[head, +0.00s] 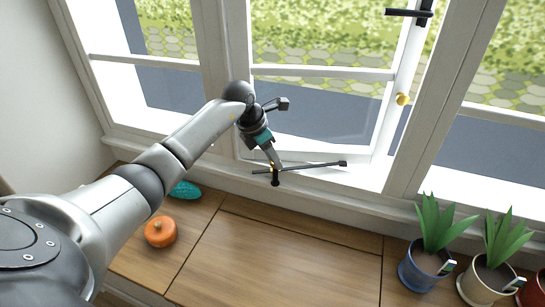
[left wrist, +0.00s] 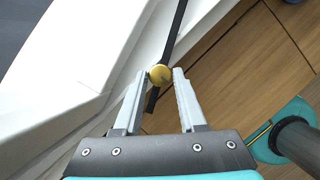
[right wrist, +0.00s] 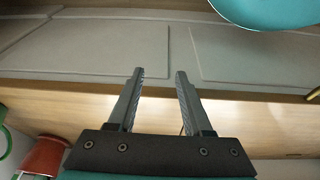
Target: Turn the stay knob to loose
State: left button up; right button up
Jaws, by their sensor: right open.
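The stay knob (left wrist: 160,75) is a small yellow round knob on the black stay bar (left wrist: 173,35), seen in the left wrist view. In the head view, the stay bar (head: 315,166) lies across the bottom of the open window, above the sill. My left gripper (head: 275,166) reaches down to the knob there and mostly hides it.
A wooden top (head: 270,255) runs below the window. An orange round object (head: 160,231) and a turquoise one (head: 186,190) sit at left. Potted plants (head: 427,265) stand at right. The window sash (head: 385,115) stands ajar with a brass knob (head: 403,99).

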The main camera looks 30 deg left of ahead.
pick_arm(q)
grip_shut()
dwell(0.3)
